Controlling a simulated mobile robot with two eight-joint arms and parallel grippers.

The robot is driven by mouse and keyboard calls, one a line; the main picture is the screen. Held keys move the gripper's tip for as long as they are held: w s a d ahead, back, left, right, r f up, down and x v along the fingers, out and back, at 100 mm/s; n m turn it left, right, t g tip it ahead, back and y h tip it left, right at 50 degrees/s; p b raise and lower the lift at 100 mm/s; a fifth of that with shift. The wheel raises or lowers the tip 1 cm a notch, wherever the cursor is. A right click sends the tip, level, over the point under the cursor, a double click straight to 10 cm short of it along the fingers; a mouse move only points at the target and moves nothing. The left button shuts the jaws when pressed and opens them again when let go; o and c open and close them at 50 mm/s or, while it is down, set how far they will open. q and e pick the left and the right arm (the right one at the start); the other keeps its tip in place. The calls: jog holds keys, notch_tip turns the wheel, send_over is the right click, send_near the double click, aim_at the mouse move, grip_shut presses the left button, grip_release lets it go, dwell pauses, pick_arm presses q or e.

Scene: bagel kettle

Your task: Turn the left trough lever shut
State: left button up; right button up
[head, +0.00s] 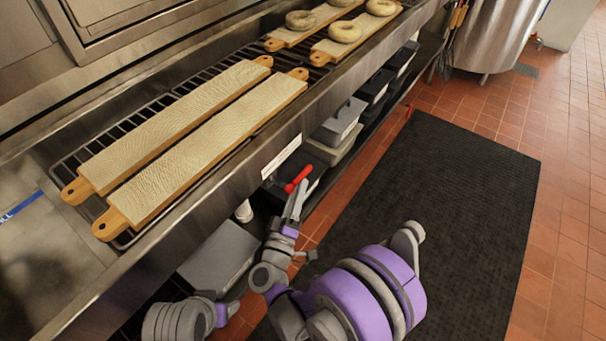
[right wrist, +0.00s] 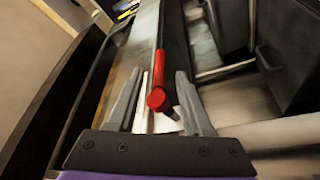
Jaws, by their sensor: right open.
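The left trough lever (head: 297,179) is a red handle under the front edge of the steel trough, beside a white label. In the right wrist view the red lever (right wrist: 159,97) runs away from the camera, its round end nearest, between the two fingers. My right gripper (head: 302,188) is at the lever in the head view. In the right wrist view the gripper (right wrist: 158,76) is open, with a finger on each side of the lever and gaps visible. The lever's pivot is not clear. My left gripper is not in view.
The trough front (head: 245,165) runs diagonally above the lever. Two long boards (head: 180,120) lie on its rack, and boards with bagels (head: 345,31) lie farther along. Grey bins (head: 338,122) stand on the shelf below. A black mat (head: 430,210) covers open floor to the right.

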aim_at(303, 173)
jog(key=x, duration=0.5)
grip_shut()
dwell(1.4)
